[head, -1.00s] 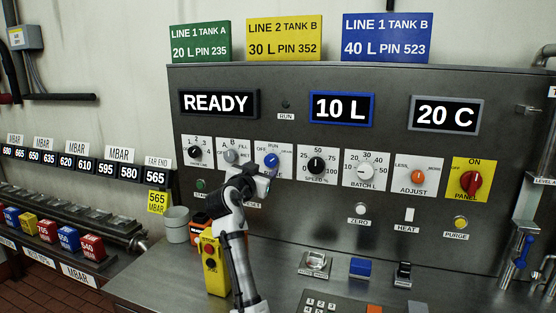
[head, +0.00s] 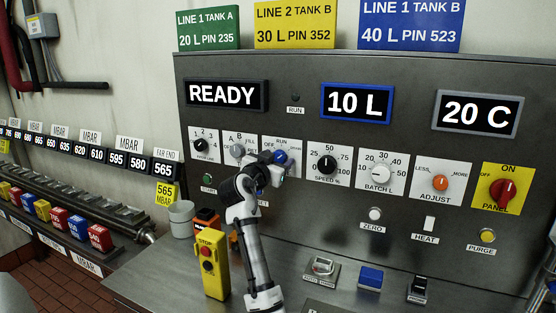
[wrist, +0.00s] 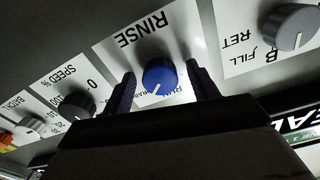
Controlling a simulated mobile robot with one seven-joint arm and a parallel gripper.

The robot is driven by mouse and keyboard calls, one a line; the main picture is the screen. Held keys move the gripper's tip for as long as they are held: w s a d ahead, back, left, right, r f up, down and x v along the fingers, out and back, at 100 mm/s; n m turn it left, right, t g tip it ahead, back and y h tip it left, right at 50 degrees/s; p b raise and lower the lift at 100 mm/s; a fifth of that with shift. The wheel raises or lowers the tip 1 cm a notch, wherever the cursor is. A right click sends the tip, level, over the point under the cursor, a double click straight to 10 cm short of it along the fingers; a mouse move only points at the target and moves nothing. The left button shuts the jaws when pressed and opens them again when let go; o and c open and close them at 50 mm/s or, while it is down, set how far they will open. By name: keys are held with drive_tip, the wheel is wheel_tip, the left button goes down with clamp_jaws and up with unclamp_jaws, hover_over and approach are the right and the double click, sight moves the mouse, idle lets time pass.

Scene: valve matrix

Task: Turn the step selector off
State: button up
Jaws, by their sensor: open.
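A round blue knob (head: 281,157) sits on a white plate (head: 269,143) marked RUN and OFF, in the middle left of the panel. In the wrist view the blue knob (wrist: 159,77) shows upside down, with RINSE printed above it and RUN and DRAIN partly readable below. Its white pointer mark points to the lower left in that view. My gripper (wrist: 160,70) is open, with one finger on each side of the knob. I cannot tell whether the fingers touch it. In the head view my gripper (head: 277,166) partly covers the plate.
A grey knob (head: 238,150) is close on the left and a black SPEED knob (head: 327,166) on the right. A red PANEL knob (head: 503,192) is farther right. A yellow STOP box (head: 211,265) stands on the counter beside my arm. The display reads READY (head: 224,95).

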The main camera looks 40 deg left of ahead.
drive_tip(key=shift+c, duration=0.5)
drive_tip(key=c, duration=0.9)
drive_tip(key=shift+n, duration=0.3)
drive_tip(key=n, duration=0.3)
drive_tip(key=shift+d+r+n+p, duration=0.1)
drive_tip(key=shift+r+n+p, duration=0.05)
drive_tip(key=shift+n+p, duration=0.2)
drive_tip(key=n+p, duration=0.1)
drive_tip(key=n, duration=0.4)
drive_tip(key=shift+r+n+p, duration=0.1)
drive_tip(key=shift+n+p, duration=0.15)
drive_tip(key=shift+p, duration=0.05)
drive_tip(key=n+p, duration=0.2)
drive_tip(key=n, duration=0.3)
drive_tip(key=shift+r, duration=0.1)
drive_tip(key=n+p, duration=0.1)
drive_tip(key=n, duration=0.4)
drive_tip(key=shift+p, duration=0.4)
